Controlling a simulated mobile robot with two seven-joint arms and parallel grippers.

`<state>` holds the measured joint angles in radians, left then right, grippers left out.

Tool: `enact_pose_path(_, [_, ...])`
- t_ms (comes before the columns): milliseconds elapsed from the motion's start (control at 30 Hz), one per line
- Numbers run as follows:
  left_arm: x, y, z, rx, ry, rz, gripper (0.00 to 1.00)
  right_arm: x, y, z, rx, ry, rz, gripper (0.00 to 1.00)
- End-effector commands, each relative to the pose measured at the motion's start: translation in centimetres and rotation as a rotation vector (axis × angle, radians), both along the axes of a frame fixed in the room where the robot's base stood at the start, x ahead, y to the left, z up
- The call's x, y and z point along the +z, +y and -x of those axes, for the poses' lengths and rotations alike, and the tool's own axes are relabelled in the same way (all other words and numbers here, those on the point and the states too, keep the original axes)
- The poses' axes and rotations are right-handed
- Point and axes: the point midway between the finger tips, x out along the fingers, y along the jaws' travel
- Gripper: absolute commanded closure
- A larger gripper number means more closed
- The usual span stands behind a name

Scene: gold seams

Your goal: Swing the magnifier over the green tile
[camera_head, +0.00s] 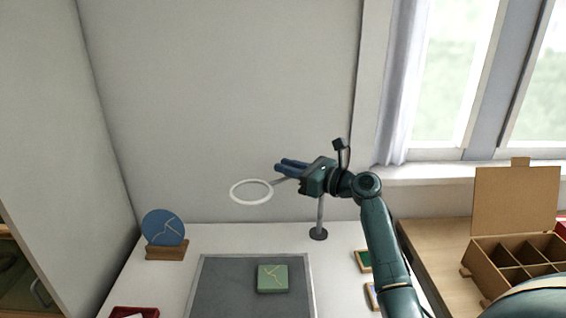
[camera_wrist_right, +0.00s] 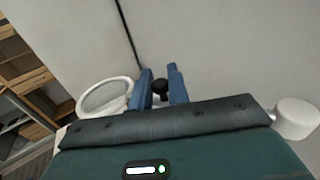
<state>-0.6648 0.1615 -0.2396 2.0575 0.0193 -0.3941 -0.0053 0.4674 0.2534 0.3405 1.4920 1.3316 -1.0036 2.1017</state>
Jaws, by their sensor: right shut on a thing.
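The magnifier is a white ring (camera_head: 250,203) on a thin arm, held up by a grey post (camera_head: 320,214) with a round dark base. The ring hangs in the air above and slightly left of the green tile (camera_head: 266,284) in the head view. The tile lies flat on the grey mat (camera_head: 222,292) and has a gold seam. My right gripper (camera_head: 283,166) is shut on the magnifier near its arm. In the right wrist view its blue fingers (camera_wrist_right: 160,76) stand around a black knob (camera_wrist_right: 160,90), with the ring (camera_wrist_right: 82,92) to the left. My left gripper is not in view.
A blue disc (camera_head: 163,227) with a gold seam stands in a wooden holder (camera_head: 166,250) at the left. A red tray (camera_head: 135,312) is at the front left. Small framed tiles (camera_head: 364,262) lie right of the mat. A compartmented cardboard box (camera_head: 490,268) stands at the right.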

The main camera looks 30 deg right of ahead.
Motion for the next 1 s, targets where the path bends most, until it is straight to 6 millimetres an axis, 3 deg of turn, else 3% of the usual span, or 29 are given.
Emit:
enact_pose_path(500, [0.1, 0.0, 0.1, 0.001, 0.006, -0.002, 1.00, -0.1, -1.2, 3.6, 0.321, 0.005, -0.001, 1.00])
enact_pose_path(1000, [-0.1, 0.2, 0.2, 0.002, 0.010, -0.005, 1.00, -0.3, -1.4, 4.1, 0.372, 0.008, -0.001, 1.00])
